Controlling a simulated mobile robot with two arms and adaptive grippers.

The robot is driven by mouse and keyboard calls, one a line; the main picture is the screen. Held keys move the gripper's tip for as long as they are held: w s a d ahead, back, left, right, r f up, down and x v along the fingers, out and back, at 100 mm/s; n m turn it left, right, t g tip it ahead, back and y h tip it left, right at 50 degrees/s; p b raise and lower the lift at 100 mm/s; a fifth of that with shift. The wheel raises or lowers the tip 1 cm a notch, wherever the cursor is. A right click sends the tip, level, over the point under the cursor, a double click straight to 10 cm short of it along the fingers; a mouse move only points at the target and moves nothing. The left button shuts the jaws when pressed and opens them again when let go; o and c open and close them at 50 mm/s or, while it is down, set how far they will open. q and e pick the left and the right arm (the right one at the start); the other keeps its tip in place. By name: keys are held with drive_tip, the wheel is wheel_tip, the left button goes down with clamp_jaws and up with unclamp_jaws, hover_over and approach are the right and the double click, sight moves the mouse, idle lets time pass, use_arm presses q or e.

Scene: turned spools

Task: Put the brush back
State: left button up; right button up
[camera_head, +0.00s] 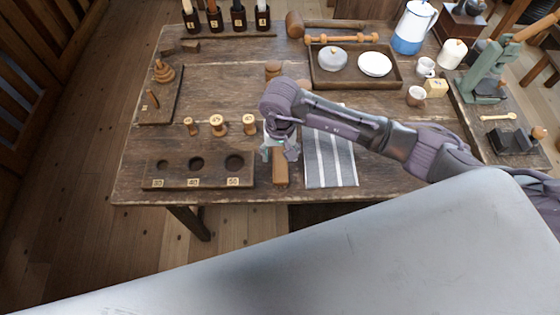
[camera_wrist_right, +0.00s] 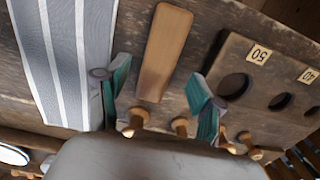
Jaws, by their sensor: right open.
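A long brown wooden piece (camera_head: 280,167) lies on the table between the hole board and the striped cloth. It also shows in the right wrist view (camera_wrist_right: 165,52). It may be the brush; no bristles show, so I cannot tell. My right gripper (camera_head: 280,149) is above its far end in the head view. In the right wrist view the green-padded fingers (camera_wrist_right: 155,95) are apart, one on each side of the piece's near end, with nothing held. Dark numbered holders (camera_head: 238,18) with handles sticking up stand at the back left. My left gripper is not in view.
The hole board (camera_head: 215,183) lies left of the wooden piece, with small spools (camera_head: 217,125) behind it. The striped cloth (camera_head: 330,160) lies to the right. A tray (camera_head: 355,83) with a lidded bowl and plate is behind. The table's left middle is fairly clear.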

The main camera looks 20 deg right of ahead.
sight(280, 162)
wheel_tip(280, 162, up, 6)
drive_tip(key=shift+r+b, duration=0.25)
drive_tip(key=shift+b, duration=0.15)
idle(0.4)
